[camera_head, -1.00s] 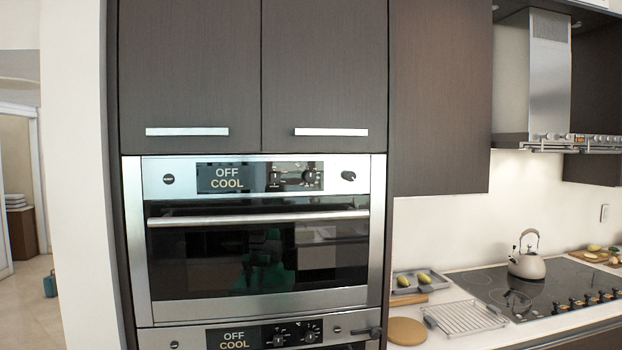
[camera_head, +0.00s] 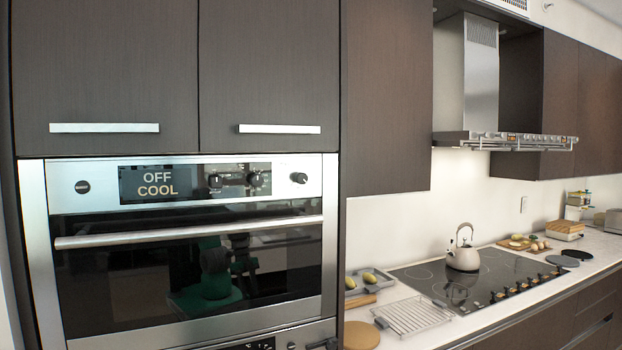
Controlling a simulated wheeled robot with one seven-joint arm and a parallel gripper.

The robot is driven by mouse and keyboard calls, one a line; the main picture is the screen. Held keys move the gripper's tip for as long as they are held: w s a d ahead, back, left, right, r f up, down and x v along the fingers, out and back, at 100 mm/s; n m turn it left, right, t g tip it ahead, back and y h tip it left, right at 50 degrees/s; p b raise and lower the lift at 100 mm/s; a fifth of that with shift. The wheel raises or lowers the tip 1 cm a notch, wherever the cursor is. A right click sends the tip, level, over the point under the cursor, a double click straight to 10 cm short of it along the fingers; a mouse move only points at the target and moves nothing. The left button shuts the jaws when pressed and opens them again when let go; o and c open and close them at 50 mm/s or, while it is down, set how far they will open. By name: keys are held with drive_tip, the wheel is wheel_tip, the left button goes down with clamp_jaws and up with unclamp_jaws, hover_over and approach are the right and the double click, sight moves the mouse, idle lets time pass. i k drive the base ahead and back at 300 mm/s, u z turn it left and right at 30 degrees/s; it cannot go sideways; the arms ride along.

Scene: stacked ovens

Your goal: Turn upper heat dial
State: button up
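The upper oven (camera_head: 100,210) is stainless steel with a dark glass door and a bar handle (camera_head: 190,232). Its display (camera_head: 157,183) reads OFF and COOL. Right of the display are two small dark dials, a left one (camera_head: 215,181) and a right one (camera_head: 257,179). A separate dark knob (camera_head: 299,178) sits on the bare steel at the right end. I cannot tell from the markings which one is the heat dial. My gripper is not in view; only a green and dark reflection shows in the door glass.
The lower oven's panel (camera_head: 262,345) shows at the bottom edge, with a dark knob (camera_head: 325,343) sticking out. Closed cabinets (camera_head: 270,70) are above. To the right, the counter holds a wire rack (camera_head: 412,316), a round board (camera_head: 361,336), a tray and a kettle (camera_head: 463,256) on the cooktop.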

sight(255, 180)
drive_tip(key=i, duration=0.4)
drive_tip(key=u, duration=2.3)
